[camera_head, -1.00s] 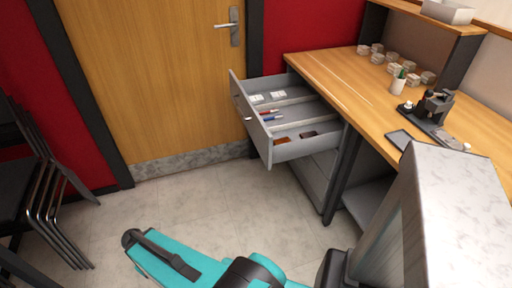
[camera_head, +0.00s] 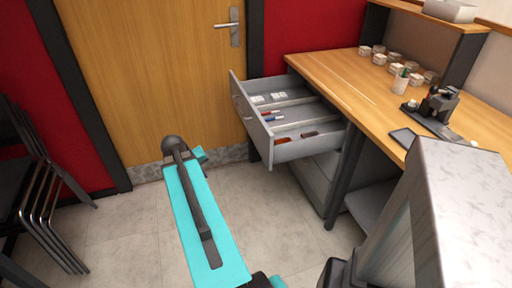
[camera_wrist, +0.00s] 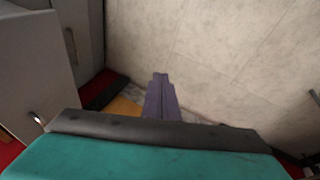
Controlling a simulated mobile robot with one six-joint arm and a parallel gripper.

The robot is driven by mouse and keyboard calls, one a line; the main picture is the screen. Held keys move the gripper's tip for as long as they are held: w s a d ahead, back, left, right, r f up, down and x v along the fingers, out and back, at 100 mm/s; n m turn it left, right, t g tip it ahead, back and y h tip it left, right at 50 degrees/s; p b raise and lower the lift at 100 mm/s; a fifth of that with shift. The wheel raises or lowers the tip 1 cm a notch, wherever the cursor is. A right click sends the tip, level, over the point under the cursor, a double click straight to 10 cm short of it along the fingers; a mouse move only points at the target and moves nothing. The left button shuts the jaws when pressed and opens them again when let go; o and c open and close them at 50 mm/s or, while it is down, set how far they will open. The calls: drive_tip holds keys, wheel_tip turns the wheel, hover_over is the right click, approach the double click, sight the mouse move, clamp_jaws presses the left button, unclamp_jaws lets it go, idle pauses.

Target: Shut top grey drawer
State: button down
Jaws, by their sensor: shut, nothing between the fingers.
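The top grey drawer (camera_head: 262,133) stands pulled out from the desk's left end in the head view. It holds white, blue, red and brown small items in compartments. Its handle (camera_head: 247,119) is on the front panel. In the wrist view a grey panel with a handle (camera_wrist: 38,118), likely this drawer, fills the left side. My gripper (camera_wrist: 160,78) is shut and empty, with its fingers over the floor, to the right of that panel and apart from it. The head view shows my teal arm left of and in front of the drawer; the fingers cannot be made out there.
The wooden desk (camera_head: 352,83) carries tins, a pen cup (camera_head: 401,83) and a black device (camera_head: 438,103). Stacked chairs (camera_head: 38,190) stand at the left. A wooden door (camera_head: 160,70) is behind. The floor (camera_head: 285,225) before the drawer is clear.

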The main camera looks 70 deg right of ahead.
drive_tip(key=s+d+r+m+g+h+b, duration=0.1)
drive_tip(key=s+d+r+m+h, duration=0.1)
drive_tip(key=s+d+r, duration=0.9)
drive_tip(key=shift+d+r+m+b, duration=0.4)
drive_tip(key=shift+d+r+m, duration=0.25)
drive_tip(key=shift+d, duration=0.2)
approach(261, 146)
drive_tip(key=w+a+x, duration=0.1)
drive_tip(key=x, duration=0.3)
drive_tip(key=shift+s+d+f, duration=0.35)
drive_tip(key=shift+s+d, duration=0.1)
drive_tip(key=shift+d, duration=0.15)
